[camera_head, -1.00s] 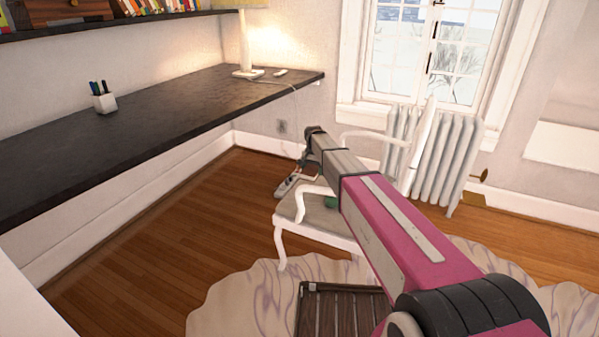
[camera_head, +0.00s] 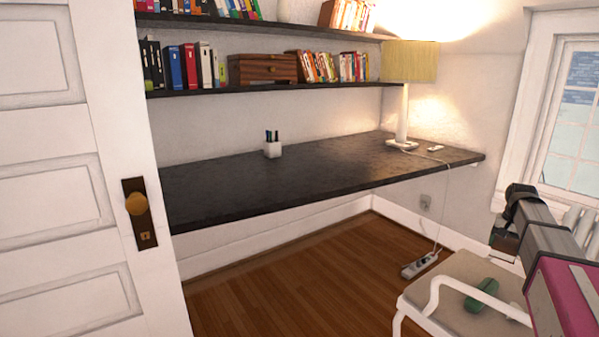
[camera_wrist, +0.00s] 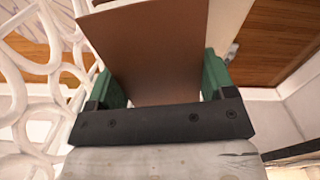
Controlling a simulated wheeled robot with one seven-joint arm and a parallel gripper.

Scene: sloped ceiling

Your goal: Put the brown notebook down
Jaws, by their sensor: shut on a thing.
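In the wrist view the brown notebook (camera_wrist: 150,50) stands between the two green fingers of my gripper (camera_wrist: 162,78). My gripper is shut on it. The notebook's broad brown face shows, and its far end runs toward the top edge of the view. In the head view the end of my arm shows at the right edge, above and behind the white chair (camera_head: 436,295). I cannot make out the notebook there. The black desk (camera_head: 300,178) is to the left of my arm, with most of its top bare.
On the desk are a white pen cup (camera_head: 272,150) and a lamp (camera_head: 403,110). Shelves with books (camera_head: 190,66) hang above. A power strip (camera_head: 419,265) lies on the floor. A white door (camera_head: 80,200) stands at the left.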

